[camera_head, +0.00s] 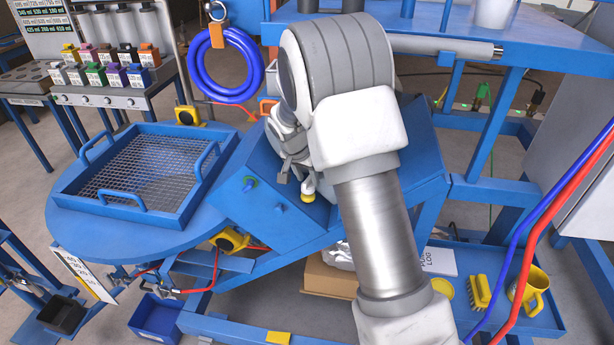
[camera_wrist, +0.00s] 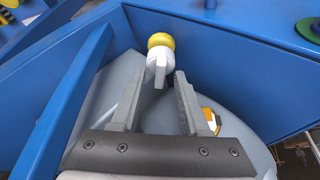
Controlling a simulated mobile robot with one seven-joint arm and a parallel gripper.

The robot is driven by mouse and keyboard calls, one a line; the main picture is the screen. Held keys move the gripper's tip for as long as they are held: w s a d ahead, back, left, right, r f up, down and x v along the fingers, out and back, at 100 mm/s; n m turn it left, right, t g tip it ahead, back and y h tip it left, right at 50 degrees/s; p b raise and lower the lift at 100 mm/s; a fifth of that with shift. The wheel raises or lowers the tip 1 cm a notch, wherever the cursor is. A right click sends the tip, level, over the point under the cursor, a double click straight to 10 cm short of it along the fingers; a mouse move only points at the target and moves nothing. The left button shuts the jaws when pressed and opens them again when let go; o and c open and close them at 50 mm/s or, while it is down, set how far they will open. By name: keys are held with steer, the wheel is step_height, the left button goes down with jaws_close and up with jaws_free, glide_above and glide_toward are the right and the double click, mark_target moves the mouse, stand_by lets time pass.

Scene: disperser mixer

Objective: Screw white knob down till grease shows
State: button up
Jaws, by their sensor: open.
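The white knob (camera_wrist: 159,62) shows in the wrist view against the blue housing, with a yellow rounded part (camera_wrist: 160,40) at its far end and a flat wing towards me. My gripper (camera_wrist: 160,76) is open, with one finger on each side of the wing and visible gaps between. In the head view the white knob (camera_head: 309,184) and its yellow end (camera_head: 308,197) sit just below my gripper (camera_head: 297,170), on the sloping blue housing. My arm hides much of that area. No grease can be made out.
A blue mesh tray (camera_head: 140,170) with handles stands to the left. Blue walls (camera_wrist: 250,75) close in around my gripper. A lower shelf (camera_head: 455,318) holds a yellow mug (camera_head: 530,290) and brush (camera_head: 478,292).

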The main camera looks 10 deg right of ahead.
jaws_close()
stand_by(0.3)
steer(key=shift+f+n+b, duration=0.1)
steer(key=shift+n+b, duration=0.45)
steer(key=shift+n, duration=0.05)
steer(key=shift+n+t+y, duration=0.3)
steer(key=shift+n+y, duration=0.1)
steer(key=shift+n, duration=0.2)
jaws_free()
